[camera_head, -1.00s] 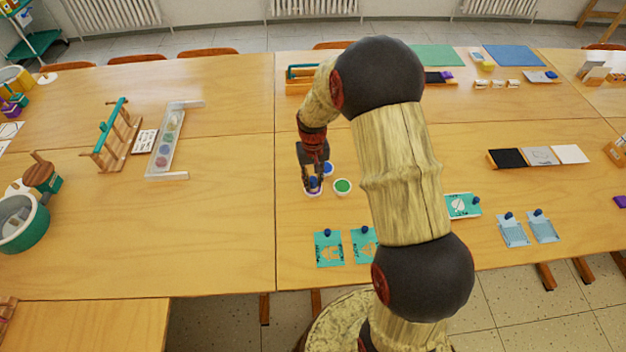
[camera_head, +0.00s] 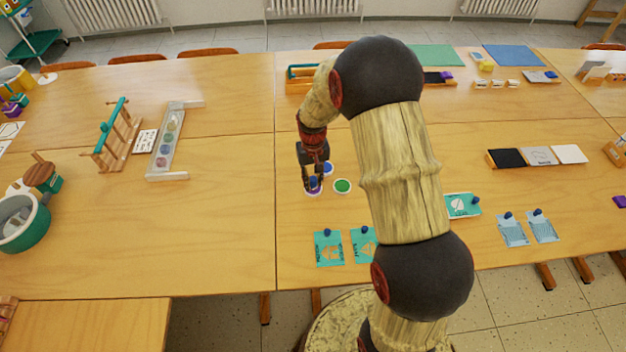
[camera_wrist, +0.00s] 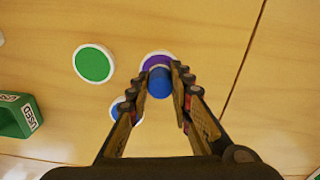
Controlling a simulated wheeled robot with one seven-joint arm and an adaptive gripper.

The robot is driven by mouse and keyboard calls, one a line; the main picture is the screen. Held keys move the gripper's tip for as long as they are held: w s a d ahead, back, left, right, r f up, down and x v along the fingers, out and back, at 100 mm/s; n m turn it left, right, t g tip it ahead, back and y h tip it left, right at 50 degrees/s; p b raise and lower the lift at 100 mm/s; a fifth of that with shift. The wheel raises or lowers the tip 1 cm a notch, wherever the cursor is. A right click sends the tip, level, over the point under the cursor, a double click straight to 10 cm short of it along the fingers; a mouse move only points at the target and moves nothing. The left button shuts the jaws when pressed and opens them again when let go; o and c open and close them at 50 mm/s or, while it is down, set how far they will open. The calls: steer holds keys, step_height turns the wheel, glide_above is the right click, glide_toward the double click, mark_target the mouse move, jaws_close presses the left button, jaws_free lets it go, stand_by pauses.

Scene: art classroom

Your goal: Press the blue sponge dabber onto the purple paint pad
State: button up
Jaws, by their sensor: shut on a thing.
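My gripper (camera_wrist: 160,80) is shut on the blue sponge dabber (camera_wrist: 160,84), whose round blue top shows between the fingertips in the wrist view. The purple paint pad (camera_wrist: 155,59), a purple disc in a white round dish, lies under the dabber and is partly hidden by it. In the head view my gripper (camera_head: 313,184) points down at the pad (camera_head: 313,191), with the dabber (camera_head: 313,182) between the fingers. The dabber overlaps the pad in both views; I cannot tell whether its underside touches the pad.
A green paint pad (camera_wrist: 93,64) lies beside the purple one, and a blue paint pad (camera_wrist: 122,106) is partly hidden by a finger. A green box marked USED (camera_wrist: 17,116) stands at the wrist view's left. Teal cards (camera_head: 328,248) lie near the table's front edge.

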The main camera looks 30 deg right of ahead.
steer(key=shift+r+p, duration=2.55)
steer(key=shift+r, duration=0.95)
